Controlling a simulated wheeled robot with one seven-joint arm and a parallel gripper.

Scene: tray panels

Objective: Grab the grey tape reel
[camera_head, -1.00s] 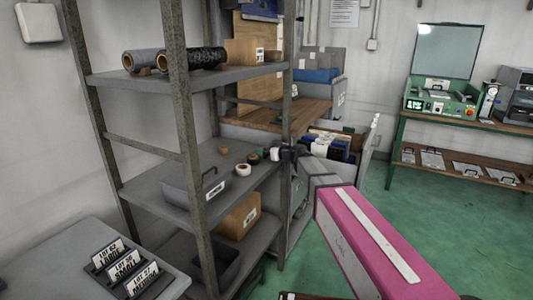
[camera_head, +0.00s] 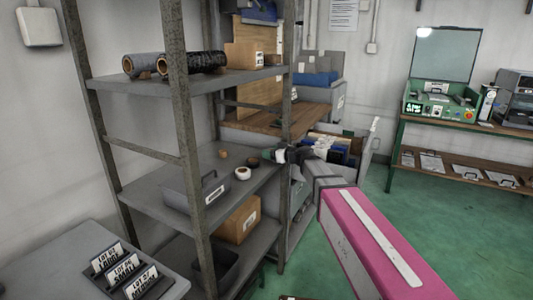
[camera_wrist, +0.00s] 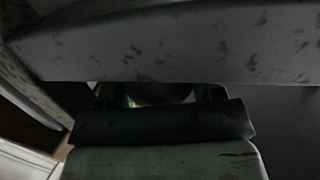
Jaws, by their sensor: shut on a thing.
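The grey tape reel (camera_head: 280,156), small and pale, is at the right end of the middle shelf, beside the shelf post. My gripper (camera_head: 287,155) reaches in from the right and is shut on the reel, with the post hiding part of it. I cannot tell whether the reel still touches the shelf. In the dark wrist view, my gripper (camera_wrist: 160,95) shows a curved edge between its fingers, mostly hidden by a scuffed grey bar in front.
On the middle shelf (camera_head: 150,205) are a green roll (camera_head: 267,156), a dark roll (camera_head: 253,162), a white roll (camera_head: 243,173), a brown roll (camera_head: 223,153) and a grey bin (camera_head: 190,193). The shelf post (camera_head: 285,190) stands close to my gripper.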

